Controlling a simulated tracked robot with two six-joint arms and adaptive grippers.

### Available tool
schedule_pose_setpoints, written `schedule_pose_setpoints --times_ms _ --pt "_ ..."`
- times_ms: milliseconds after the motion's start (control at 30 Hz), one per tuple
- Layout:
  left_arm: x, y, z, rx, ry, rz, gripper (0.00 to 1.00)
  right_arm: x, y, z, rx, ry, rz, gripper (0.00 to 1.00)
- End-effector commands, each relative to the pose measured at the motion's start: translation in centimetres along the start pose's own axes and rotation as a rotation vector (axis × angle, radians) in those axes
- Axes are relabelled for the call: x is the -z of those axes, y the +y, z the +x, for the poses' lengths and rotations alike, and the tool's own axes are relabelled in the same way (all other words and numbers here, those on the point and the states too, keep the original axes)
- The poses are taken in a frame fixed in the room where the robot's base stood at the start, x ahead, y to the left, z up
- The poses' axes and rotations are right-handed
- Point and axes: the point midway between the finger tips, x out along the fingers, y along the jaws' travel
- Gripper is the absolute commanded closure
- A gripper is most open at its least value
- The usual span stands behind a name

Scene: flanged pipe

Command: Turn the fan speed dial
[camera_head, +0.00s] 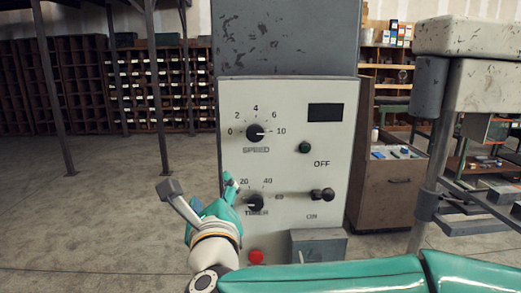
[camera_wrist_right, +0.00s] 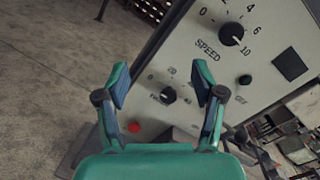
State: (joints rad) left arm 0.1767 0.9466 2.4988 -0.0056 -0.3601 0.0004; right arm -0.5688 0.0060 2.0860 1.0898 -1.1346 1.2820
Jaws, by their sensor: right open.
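The fan speed dial (camera_head: 255,132) is a black knob at the upper left of a white control panel, above the word SPEED. Its white mark points right, toward 10. It also shows in the right wrist view (camera_wrist_right: 231,35), at the upper right, outside my fingers. My right gripper (camera_head: 230,188) is open, in front of the panel's lower left, below the speed dial. In the right wrist view my gripper (camera_wrist_right: 162,80) has its fingers spread, with the timer dial (camera_wrist_right: 168,96) seen between them. I cannot tell any contact. My left gripper is not in view.
A grey metal post (camera_head: 427,150) stands at right. Open floor lies left.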

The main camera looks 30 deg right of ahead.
Motion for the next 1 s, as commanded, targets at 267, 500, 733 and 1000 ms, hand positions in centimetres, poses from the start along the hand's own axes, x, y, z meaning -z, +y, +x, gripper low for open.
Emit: schedule_pose_setpoints --times_ms 267,500,733,1000 --pt "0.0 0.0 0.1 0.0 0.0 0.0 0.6 -1.3 -10.0 -4.7 0.125 0.057 0.611 0.32" --pt "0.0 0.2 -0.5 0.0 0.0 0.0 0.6 -1.0 -10.8 -2.9 0.135 0.066 0.646 0.32" --pt "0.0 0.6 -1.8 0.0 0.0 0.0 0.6 -0.6 -11.3 1.6 0.136 0.068 0.641 0.32" --pt "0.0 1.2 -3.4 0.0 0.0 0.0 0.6 -0.1 -11.8 7.3 0.133 0.066 0.639 0.32"
